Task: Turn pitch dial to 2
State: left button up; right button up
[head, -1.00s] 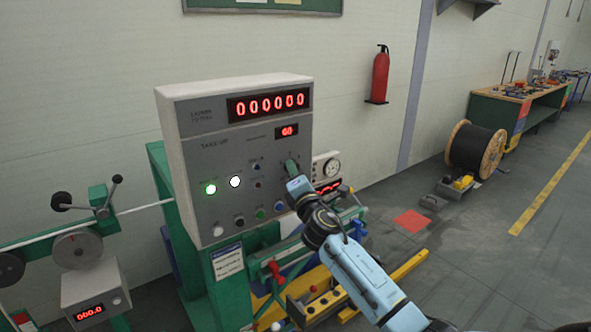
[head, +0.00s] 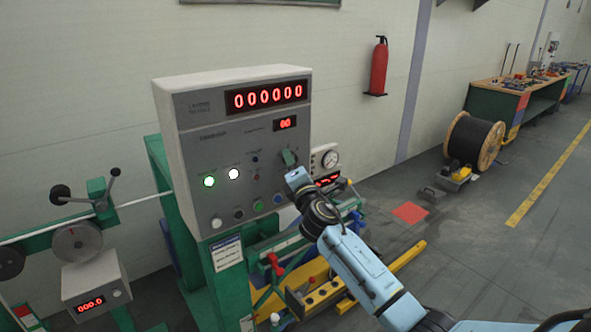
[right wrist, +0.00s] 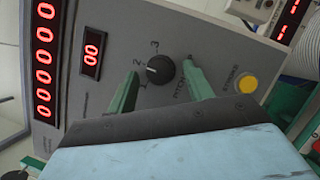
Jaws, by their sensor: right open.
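The pitch dial (right wrist: 160,70) is a round black knob on the grey panel, with the marks 1, 2 and 3 around its left and upper side in the right wrist view. Its light pointer mark faces roughly left, towards the 1 and 2 side; I cannot tell exactly which number. My right gripper (right wrist: 162,88) is open, with one green finger on each side of the dial and gaps between. In the head view the right gripper (head: 289,160) is at the right part of the panel and hides the dial. My left gripper is not in view.
The control cabinet (head: 190,135) carries a large red counter (head: 266,96), a small red display (head: 285,123), and lit green and white lamps. A yellow button (right wrist: 246,83) is right of the dial. A gauge box (head: 325,158) stands beside the cabinet.

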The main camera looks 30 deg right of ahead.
jog(key=b+v, duration=0.1)
jog(key=v, duration=1.2)
jog(key=shift+s, duration=0.2)
jog(key=s+a+f+m+g+y+b, duration=0.1)
jog(key=s+f+m+g+b, duration=0.2)
jog(key=f, duration=1.4)
jog(key=s+f+m+g+y+b, duration=0.1)
jog(key=f+m+g+b, duration=0.2)
jog(key=f, duration=1.4)
jog(key=s+a+f+m+g+y+b, duration=0.1)
jog(key=s+a+f+m+g, duration=0.15)
jog(key=s+f, duration=0.65)
jog(key=s+a+f+m+g+y+b, duration=0.15)
jog(key=s+f+g, duration=0.3)
jog(key=f, duration=0.75)
jog(key=s+a+f+m+g+b, duration=0.1)
jog(key=s+f+m+g, duration=0.1)
jog(key=s+f, duration=0.4)
jog(key=s+a+f+m+g+b, duration=0.1)
jog(key=s+f, duration=0.5)
jog(key=s, duration=0.8)
jog(key=s+a+f+m+g+b, duration=0.1)
jog(key=s+f+m, duration=0.4)
jog(key=s, duration=0.5)
jog(key=shift+s+a+f+g+y+b, duration=0.35)
jog(key=shift+a+f+g, duration=0.25)
jog(key=shift+a+g, duration=0.3)
